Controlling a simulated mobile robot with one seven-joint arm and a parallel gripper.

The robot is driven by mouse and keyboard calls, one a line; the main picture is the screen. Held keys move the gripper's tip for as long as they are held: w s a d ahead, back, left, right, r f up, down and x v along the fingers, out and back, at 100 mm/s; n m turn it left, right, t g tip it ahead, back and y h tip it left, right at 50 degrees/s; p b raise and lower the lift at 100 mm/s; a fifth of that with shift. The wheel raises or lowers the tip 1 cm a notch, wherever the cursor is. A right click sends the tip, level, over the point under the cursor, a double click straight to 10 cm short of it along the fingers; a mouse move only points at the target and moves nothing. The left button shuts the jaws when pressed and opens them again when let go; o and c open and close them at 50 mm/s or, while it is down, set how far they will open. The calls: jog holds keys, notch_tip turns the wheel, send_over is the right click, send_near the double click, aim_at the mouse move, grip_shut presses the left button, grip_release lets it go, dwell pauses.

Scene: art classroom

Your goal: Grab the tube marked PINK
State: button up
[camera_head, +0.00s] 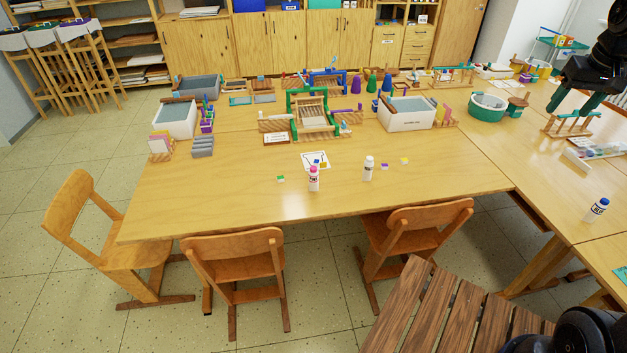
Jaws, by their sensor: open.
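The tube marked PINK (314,182) is a white bottle with a pink cap and a pink-toned label. It stands upright near the front edge of the middle wooden table (220,200), and its lettering is too small to read. A similar white-capped tube (368,169) stands to its right and slightly farther back.
Small coloured pieces and a white card (315,156) lie around the tubes. Looms, including a green one (312,112), and white tubs (406,113) fill the table's back. Wooden chairs (238,250) stand along the front. A slatted wooden surface (432,318) is at the bottom right.

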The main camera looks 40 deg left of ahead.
jog(key=w+a+f+n+g, duration=0.15)
jog(key=a+f, duration=0.25)
jog(key=a, duration=0.7)
jog(key=w+a+f+n, duration=0.2)
jog(key=w+a+f, duration=0.1)
jog(key=a, duration=0.8)
jog(key=w+a+f+n+g, duration=0.15)
jog(key=a+f, duration=0.25)
jog(key=a, duration=0.7)
jog(key=n+h, duration=0.1)
jog(key=n, duration=0.4)
send_near(313, 175)
jog(key=shift+w+a+f, duration=0.2)
jog(key=shift+w+a, duration=0.55)
jog(key=shift+w, duration=0.25)
jog(key=shift+s+a+f, duration=0.15)
jog(key=shift+s+f, duration=0.05)
jog(key=shift+f, duration=0.3)
notch_tip(313, 175, down, 5)
jog(key=shift+r, duration=0.1)
jog(key=shift+d+f, duration=0.2)
jog(key=shift+f, duration=1.15)
jog(key=shift+d+f, duration=0.15)
jog(key=shift+f, duration=1.15)
